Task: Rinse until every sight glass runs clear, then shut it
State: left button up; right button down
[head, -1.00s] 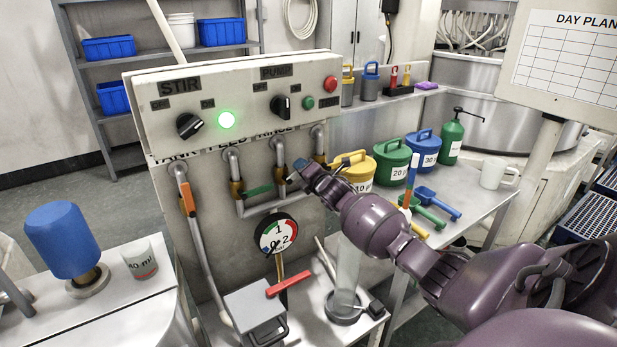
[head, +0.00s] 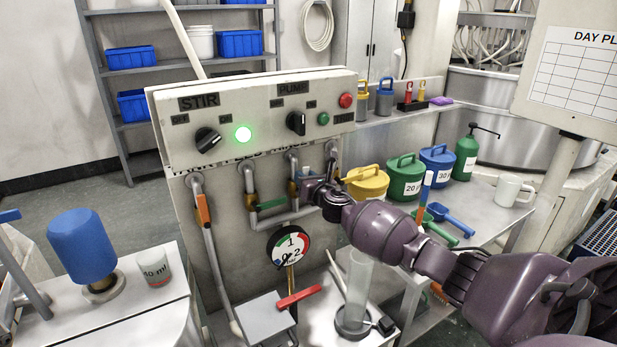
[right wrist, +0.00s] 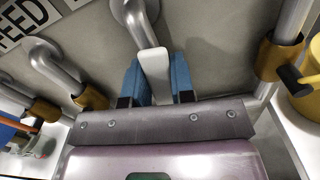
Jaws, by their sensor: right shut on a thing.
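My right gripper (head: 306,180) is at the third valve from the left under the control panel. In the right wrist view its blue fingers (right wrist: 157,82) are shut on a pale lever (right wrist: 154,72), below a bent grey pipe (right wrist: 137,22). The valve body is hidden behind the gripper. An orange lever (head: 203,208) hangs down on the first valve. A green lever (head: 272,204) lies nearly level on the second. A clear upright cylinder (head: 358,283) stands below the panel; its contents cannot be told. My left gripper is out of view.
The panel (head: 265,125) has a lit green lamp (head: 242,134). A round gauge (head: 288,248) hangs below the valves. Yellow (head: 367,182), green (head: 405,177) and blue (head: 437,166) lidded pots stand to the right.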

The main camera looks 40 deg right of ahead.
jog(key=shift+a+n, duration=0.4)
jog(key=shift+n, duration=0.5)
jog(key=shift+a, duration=0.1)
jog(key=c, duration=1)
grip_release()
jog(key=shift+o, duration=0.2)
jog(key=shift+p, duration=0.3)
jog(key=s+a, duration=0.1)
jog(key=s, duration=0.9)
jog(key=shift+s+p, duration=0.3)
jog(key=shift+p, duration=0.1)
